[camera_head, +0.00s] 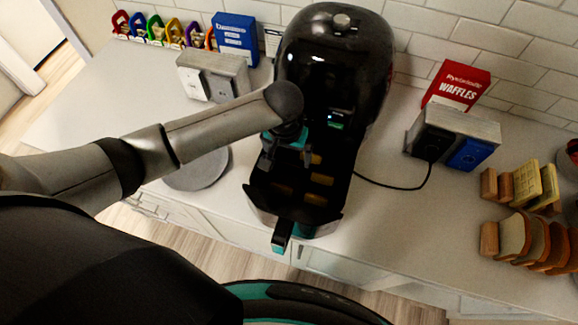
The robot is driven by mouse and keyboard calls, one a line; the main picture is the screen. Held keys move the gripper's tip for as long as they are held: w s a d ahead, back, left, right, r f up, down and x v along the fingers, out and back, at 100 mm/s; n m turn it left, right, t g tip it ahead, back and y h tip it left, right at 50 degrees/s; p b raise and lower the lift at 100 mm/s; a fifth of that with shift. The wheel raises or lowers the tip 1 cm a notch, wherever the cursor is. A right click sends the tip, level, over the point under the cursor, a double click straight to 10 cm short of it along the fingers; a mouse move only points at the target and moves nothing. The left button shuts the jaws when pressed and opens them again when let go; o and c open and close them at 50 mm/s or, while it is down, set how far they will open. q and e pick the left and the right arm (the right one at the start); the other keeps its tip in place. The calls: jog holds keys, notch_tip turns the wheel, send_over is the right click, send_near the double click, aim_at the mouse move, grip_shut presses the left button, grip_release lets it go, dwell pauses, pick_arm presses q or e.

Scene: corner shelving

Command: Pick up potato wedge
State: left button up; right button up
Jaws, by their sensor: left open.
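Several yellow-brown potato wedges lie in the pulled-out basket (334,213) of a black air fryer (335,60). One wedge (321,179) is in the middle, one (315,199) is nearer the front, and one (284,188) is at the left. Another wedge (313,158) is towards the back. My left gripper (286,160) points down over the back left part of the basket, open. Its wrist and fingers hide part of the basket there. I cannot tell its exact height above the wedges. My right gripper is out of view.
The air fryer body stands close behind the gripper. A grey toaster (213,77), blue box (237,40) and grey round plate (197,168) are left. A second toaster (452,135), red waffle box (456,86) and bread slices (515,235) are right. A black cord (395,187) crosses the counter.

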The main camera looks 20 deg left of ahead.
aim_at(289, 166)
pick_arm(q)
jog(key=shift+w+f, duration=0.2)
jog(key=shift+f, duration=1.3)
jog(key=shift+w+f, duration=0.2)
jog(key=shift+f, duration=1.3)
jog(key=c, duration=1.2)
jog(key=shift+r, duration=0.1)
jog(key=shift+c, duration=0.2)
